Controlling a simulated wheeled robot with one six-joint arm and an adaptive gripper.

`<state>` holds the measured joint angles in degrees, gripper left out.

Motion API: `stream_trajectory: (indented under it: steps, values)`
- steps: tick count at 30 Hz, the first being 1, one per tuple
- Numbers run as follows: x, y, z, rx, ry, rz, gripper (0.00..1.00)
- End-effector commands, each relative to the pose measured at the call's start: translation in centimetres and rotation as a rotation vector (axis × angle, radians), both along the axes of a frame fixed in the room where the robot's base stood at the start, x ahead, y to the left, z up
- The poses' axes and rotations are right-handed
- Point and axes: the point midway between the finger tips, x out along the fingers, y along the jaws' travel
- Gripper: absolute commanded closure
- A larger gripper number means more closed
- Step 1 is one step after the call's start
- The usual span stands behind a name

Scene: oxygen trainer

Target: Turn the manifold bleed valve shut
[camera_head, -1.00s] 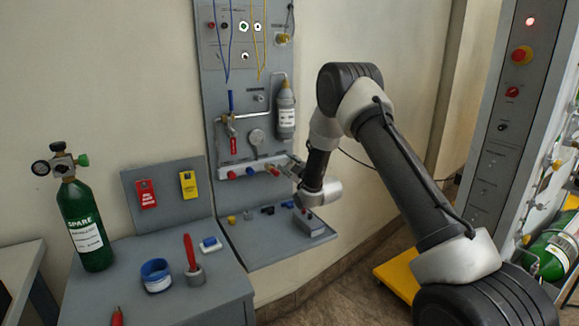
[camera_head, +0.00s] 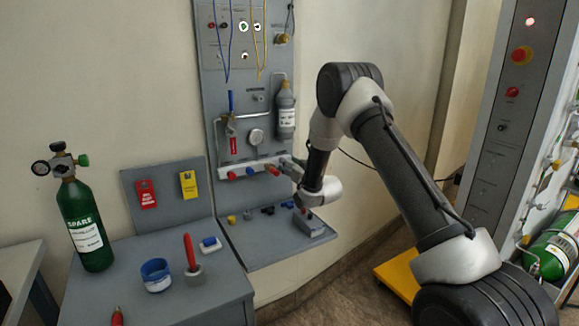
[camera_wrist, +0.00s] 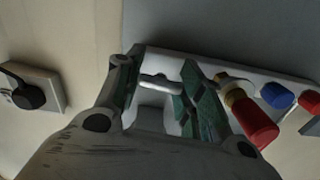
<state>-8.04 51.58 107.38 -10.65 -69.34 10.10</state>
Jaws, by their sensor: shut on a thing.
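The manifold (camera_head: 240,169) is a pale bar low on the grey wall panel, with red and blue knobs along it. In the wrist view the manifold (camera_wrist: 217,67) runs across the top. The bleed valve, which I take to be the small pale handle (camera_wrist: 160,81) at the manifold's end, sits between my finger pads. My gripper (camera_wrist: 165,94) has green-lined pads and is shut on this handle. In the head view my gripper (camera_head: 291,168) is at the manifold's right end, and the handle is hidden there. How far the valve is turned cannot be told.
A grey shelf (camera_head: 265,250) with small fittings and a grey block (camera_head: 308,224) lies below my gripper. A grey cylinder (camera_head: 285,110) hangs above. In the wrist view, a red knob (camera_wrist: 254,121) is close to the right finger. A green SPARE bottle (camera_head: 85,225) stands left.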

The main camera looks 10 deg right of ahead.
Motion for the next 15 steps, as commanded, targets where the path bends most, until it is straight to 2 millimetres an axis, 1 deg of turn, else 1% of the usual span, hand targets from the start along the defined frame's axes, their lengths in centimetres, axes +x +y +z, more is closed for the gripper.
stream_trajectory:
  steps: [15]
  values:
    - [-0.08, -0.02, -0.22, 0.462, 0.154, -0.001, 0.86]
